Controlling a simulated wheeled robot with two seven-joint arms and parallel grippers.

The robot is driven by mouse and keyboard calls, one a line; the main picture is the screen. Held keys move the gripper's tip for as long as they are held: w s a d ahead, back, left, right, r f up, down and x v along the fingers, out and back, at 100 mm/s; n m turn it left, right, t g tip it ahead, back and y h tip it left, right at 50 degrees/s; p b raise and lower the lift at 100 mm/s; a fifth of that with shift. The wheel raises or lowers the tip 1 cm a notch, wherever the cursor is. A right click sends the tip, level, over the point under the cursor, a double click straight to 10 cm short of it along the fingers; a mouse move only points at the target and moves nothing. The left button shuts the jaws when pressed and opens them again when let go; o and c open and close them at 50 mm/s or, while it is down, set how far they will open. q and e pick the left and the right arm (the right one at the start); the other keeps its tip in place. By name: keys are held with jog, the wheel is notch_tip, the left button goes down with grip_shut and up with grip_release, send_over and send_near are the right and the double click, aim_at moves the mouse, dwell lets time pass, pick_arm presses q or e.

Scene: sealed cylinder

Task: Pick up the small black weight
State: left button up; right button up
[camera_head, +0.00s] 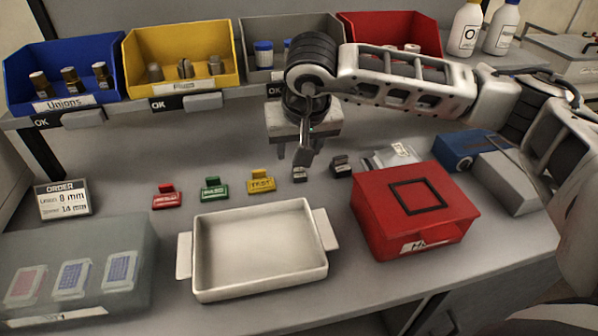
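Two small black weights stand on the grey bench near the middle. The left one (299,175) looks slightly smaller than the right one (341,167). My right gripper (302,160) comes in from the right and points down, with its fingertips just above and behind the left weight in the picture. The gripper's own body hides part of its fingers, so the gap between them is unclear. I cannot tell whether the fingertips touch the weight. My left gripper is not in view.
Red (166,196), green (214,188) and yellow (261,182) labelled tags stand left of the weights. A white tray (258,285) is in front, a red box (412,212) to the right. Blue (62,102), yellow, grey and red bins line the back shelf.

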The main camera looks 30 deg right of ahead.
aim_at(299, 173)
jog(key=p+x, duration=0.1)
jog(key=x, duration=0.4)
jog(key=shift+s+d+f, duration=0.1)
jog(key=shift+d+f, duration=0.05)
jog(key=shift+f, duration=0.05)
grip_shut()
